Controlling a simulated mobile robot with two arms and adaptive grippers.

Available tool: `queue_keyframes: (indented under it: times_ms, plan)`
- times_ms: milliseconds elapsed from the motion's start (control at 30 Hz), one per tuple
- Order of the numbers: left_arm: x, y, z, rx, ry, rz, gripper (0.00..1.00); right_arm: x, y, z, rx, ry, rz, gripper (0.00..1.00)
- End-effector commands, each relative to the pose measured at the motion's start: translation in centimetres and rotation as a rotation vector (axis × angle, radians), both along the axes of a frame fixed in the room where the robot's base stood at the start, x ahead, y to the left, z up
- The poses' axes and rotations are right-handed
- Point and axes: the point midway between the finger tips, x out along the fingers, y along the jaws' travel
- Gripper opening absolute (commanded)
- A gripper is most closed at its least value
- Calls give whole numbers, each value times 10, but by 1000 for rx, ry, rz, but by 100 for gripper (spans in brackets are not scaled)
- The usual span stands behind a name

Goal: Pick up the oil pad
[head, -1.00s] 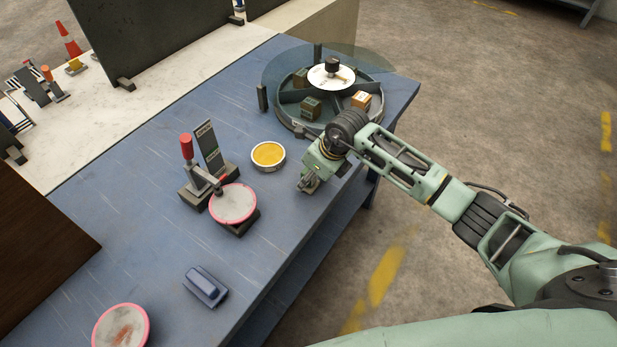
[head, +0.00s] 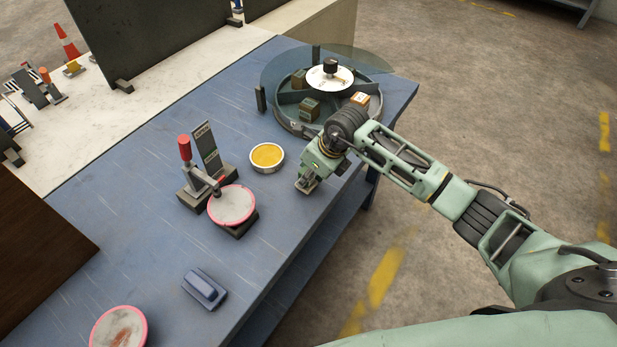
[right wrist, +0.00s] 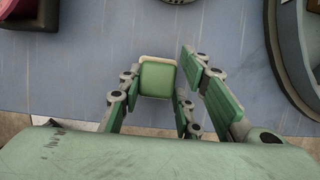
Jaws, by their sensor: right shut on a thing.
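A green block with a pale edge, which looks like the oil pad (right wrist: 158,80), sits between the fingers of my right gripper (right wrist: 160,98) in the right wrist view. A finger on its left and one on its right close against it; another finger stands further right. In the head view my right gripper (head: 307,186) points down low over the blue table, right of the round tin with yellow contents (head: 267,156). The pad is mostly hidden by the gripper there. I cannot tell whether it touches the table. My left gripper is in neither view.
A round divided tray (head: 287,122) with small boxes and a clear cover stands behind my right gripper. A red-handled clamp (head: 187,160) with a pink-rimmed disc (head: 232,205) stands left. A blue-grey block (head: 204,289) lies nearer. The table's right edge is close to the gripper.

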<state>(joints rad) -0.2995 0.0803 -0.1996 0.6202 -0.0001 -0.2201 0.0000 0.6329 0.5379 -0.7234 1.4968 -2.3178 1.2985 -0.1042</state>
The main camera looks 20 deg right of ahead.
Motion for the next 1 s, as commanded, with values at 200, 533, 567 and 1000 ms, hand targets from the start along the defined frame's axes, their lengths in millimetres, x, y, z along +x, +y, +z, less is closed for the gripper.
queue_keyframes:
  times_ms: [200,533,567,1000]
  plan:
    - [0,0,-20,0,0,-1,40,2,0,33,-1,-8,1,6]
    - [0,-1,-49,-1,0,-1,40,8,-77,74,-2,-4,-5,6]
    - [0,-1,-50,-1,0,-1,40,9,-83,77,-3,-3,-5,6]
    - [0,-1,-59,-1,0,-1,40,11,-116,102,1,-1,0,6]
